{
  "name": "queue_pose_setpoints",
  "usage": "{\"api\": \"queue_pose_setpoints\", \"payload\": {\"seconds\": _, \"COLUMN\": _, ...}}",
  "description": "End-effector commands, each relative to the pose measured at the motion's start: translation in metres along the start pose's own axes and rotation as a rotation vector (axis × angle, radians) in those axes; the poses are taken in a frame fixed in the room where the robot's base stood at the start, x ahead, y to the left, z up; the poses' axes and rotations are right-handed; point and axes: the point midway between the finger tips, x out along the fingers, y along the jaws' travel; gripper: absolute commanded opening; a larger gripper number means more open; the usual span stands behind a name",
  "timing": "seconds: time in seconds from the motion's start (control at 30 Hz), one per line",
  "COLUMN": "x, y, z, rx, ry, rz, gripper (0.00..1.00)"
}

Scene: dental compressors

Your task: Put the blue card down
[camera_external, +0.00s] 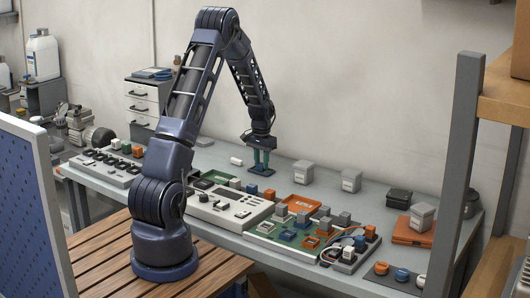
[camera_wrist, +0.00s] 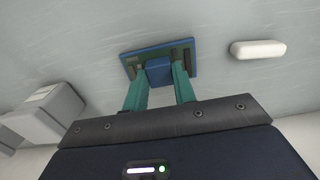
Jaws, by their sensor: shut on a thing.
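The blue card (camera_wrist: 184,55) shows in the wrist view as a small blue board with a raised blue block and a few dark parts on it. My gripper (camera_wrist: 159,75) has two green fingers shut on the blue block of the card. In the external view my gripper (camera_external: 261,158) points down over the back part of the grey table (camera_external: 215,155), with the blue card (camera_external: 262,171) at its fingertips. I cannot tell whether the card touches the table.
A white rounded piece (camera_wrist: 258,49) lies beside the card. Grey boxes (camera_external: 303,172) stand to the right at the back. A white control unit (camera_external: 228,210) and a green board with several blocks (camera_external: 290,232) lie in front. Bare tabletop surrounds the card.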

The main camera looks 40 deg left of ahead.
Motion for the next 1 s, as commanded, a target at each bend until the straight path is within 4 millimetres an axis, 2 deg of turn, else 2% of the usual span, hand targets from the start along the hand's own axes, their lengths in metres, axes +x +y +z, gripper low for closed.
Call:
{"api": "queue_pose_setpoints", "payload": {"seconds": 0.07, "x": 0.002, "y": 0.0, "z": 0.0, "rx": 0.0, "ry": 0.0, "rz": 0.0, "gripper": 0.03}}
{"api": "queue_pose_setpoints", "payload": {"seconds": 0.1, "x": 0.002, "y": 0.0, "z": 0.0, "rx": 0.0, "ry": 0.0, "rz": 0.0, "gripper": 0.33}}
{"api": "queue_pose_setpoints", "payload": {"seconds": 0.2, "x": 0.002, "y": 0.0, "z": 0.0, "rx": 0.0, "ry": 0.0, "rz": 0.0, "gripper": 0.48}}
{"api": "queue_pose_setpoints", "payload": {"seconds": 0.47, "x": 0.001, "y": 0.0, "z": 0.0, "rx": 0.0, "ry": 0.0, "rz": 0.0, "gripper": 0.48}}
{"api": "queue_pose_setpoints", "payload": {"seconds": 0.63, "x": -0.009, "y": 0.0, "z": 0.0, "rx": 0.0, "ry": 0.001, "rz": 0.0, "gripper": 0.48}}
{"api": "queue_pose_setpoints", "payload": {"seconds": 1.0, "x": -0.077, "y": 0.0, "z": -0.001, "rx": 0.0, "ry": 0.004, "rz": 0.0, "gripper": 0.48}}
